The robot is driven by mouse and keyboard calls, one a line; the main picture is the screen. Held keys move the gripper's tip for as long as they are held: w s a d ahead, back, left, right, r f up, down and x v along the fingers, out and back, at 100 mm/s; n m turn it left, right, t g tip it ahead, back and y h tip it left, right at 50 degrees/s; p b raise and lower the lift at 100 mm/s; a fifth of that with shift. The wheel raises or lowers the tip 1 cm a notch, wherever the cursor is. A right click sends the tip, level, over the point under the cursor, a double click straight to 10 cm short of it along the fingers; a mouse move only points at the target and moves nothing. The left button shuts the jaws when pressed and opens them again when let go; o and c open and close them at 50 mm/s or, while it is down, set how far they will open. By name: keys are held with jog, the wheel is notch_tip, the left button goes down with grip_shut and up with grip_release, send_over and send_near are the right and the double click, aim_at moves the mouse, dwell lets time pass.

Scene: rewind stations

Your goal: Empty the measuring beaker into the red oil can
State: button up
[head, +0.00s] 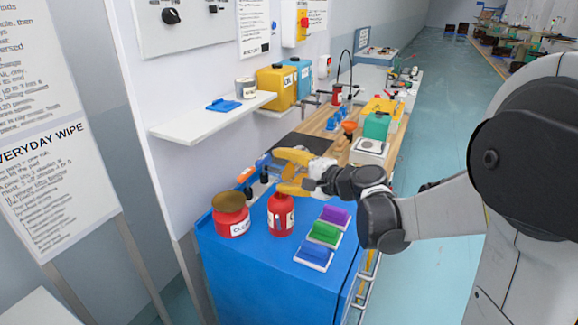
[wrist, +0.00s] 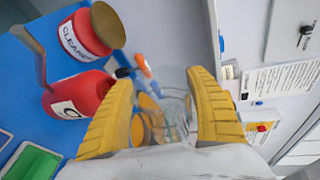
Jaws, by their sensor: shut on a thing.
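The red oil can (head: 281,217) stands on the blue cabinet top, beside a red cleaner tub. In the wrist view the oil can (wrist: 78,96) lies left of my fingers, with its grey-brown spout slanting to the upper left. My gripper (head: 289,171) is above and just behind the can in the head view, its yellow fingers pointing left. In the wrist view my gripper (wrist: 162,82) is shut on the clear measuring beaker (wrist: 176,112). Amber shows in or through the beaker; I cannot tell how much liquid it holds. The head view barely shows the beaker.
The cleaner tub (head: 231,222) stands left of the can. Purple, green and blue pads (head: 324,233) lie to the right. An orange-and-blue tool (head: 250,172) is near the wall. A white shelf (head: 213,119) juts out above; yellow and blue canisters stand beyond.

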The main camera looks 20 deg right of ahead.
jog(key=shift+s+a+f+n+b, duration=0.1)
jog(key=shift+f+n+b, duration=0.2)
jog(key=shift+b, duration=0.05)
jog(key=shift+s+a+n+t+b, duration=0.2)
jog(key=shift+n+t+b, duration=0.1)
jog(key=shift+n+t, duration=0.15)
dwell(2.1)
